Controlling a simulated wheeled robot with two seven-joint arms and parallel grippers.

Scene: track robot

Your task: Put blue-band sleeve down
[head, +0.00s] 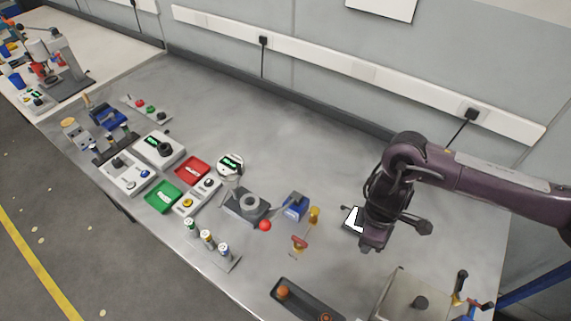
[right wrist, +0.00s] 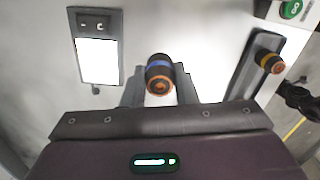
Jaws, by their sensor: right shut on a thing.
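The blue-band sleeve (right wrist: 160,72) is a short dark cylinder with a blue band and an orange-rimmed end, seen in the right wrist view. My right gripper (right wrist: 160,88) is shut on it, with one grey finger on each side. In the head view my right gripper (head: 372,243) is over the right part of the bench, and the sleeve cannot be made out there. Whether the sleeve touches the bench I cannot tell. My left gripper is not in view.
A device with a white screen (head: 354,218) lies beside the right gripper. A dark tray (head: 304,303) with orange-ended pieces is at the front; a yellow-banded sleeve (right wrist: 268,62) shows in the right wrist view. A metal box (head: 398,297) stands front right. Bench behind is clear.

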